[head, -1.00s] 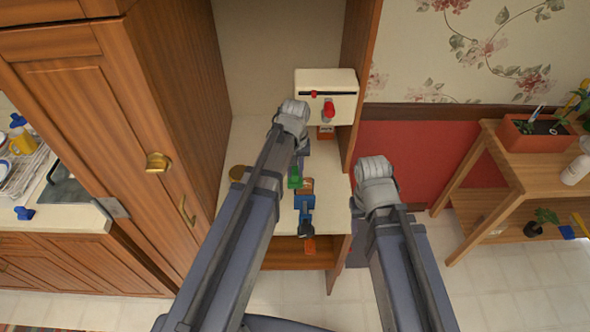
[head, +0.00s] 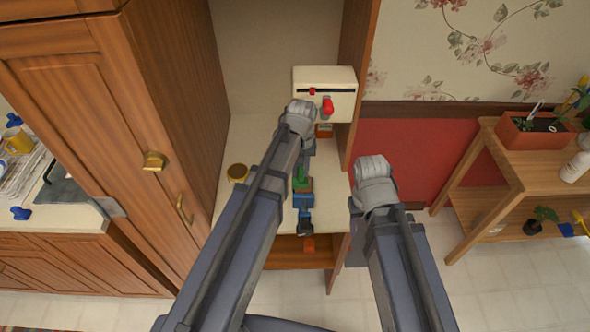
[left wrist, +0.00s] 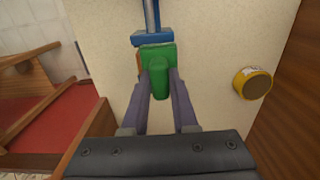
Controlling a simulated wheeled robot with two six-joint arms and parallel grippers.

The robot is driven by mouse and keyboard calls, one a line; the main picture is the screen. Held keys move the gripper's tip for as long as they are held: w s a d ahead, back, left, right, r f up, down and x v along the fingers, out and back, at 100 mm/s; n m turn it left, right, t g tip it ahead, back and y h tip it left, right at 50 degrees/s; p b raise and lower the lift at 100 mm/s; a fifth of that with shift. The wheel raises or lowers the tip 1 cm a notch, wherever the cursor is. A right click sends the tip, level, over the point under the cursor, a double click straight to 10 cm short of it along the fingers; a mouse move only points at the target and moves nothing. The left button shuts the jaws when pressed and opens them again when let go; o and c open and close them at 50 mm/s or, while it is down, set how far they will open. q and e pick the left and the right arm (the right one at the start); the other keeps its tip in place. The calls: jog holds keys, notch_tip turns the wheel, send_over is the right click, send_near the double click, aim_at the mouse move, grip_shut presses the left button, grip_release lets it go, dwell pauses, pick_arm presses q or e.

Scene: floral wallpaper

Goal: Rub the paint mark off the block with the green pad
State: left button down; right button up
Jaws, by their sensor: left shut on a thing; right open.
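The green pad (head: 301,176) has a raised green grip. My left gripper (left wrist: 160,84) is shut on that grip, one finger on each side, in the left wrist view. The pad (left wrist: 158,52) lies over the brown block, of which only a thin edge (left wrist: 139,66) shows in the left wrist view. I cannot tell whether they touch. The block is at a blue vise (head: 303,200), which also shows in the left wrist view (left wrist: 153,38). No paint mark is visible; the pad covers most of the block. My right gripper is mostly hidden behind its arm, away from the block.
A cream box (head: 340,78) with red knobs stands at the back of the pale worktop. A yellow round tin (head: 238,173) stands to the left of the pad. Wooden cabinet walls close in both sides. A plant shelf (head: 510,170) is at the right.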

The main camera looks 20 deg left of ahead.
pick_arm(q)
jog(key=shift+w+d, duration=0.15)
jog(key=shift+d, duration=0.3)
jog(key=shift+w+d+f, duration=0.1)
jog(key=shift+w+d, duration=0.05)
jog(key=shift+d, duration=0.4)
jog(key=shift+w+d, duration=0.15)
jog(key=shift+d, duration=0.4)
jog(key=shift+d+f+b, duration=0.1)
jog(key=shift+d+b, duration=0.25)
jog(key=shift+s+a, duration=0.2)
jog(key=shift+a, duration=0.4)
jog(key=shift+s+a, duration=0.2)
jog(key=shift+a, duration=0.6)
jog(key=shift+s+a, duration=0.2)
jog(key=shift+a, duration=0.55)
jog(key=shift+s+a, duration=0.2)
jog(key=shift+a, duration=0.6)
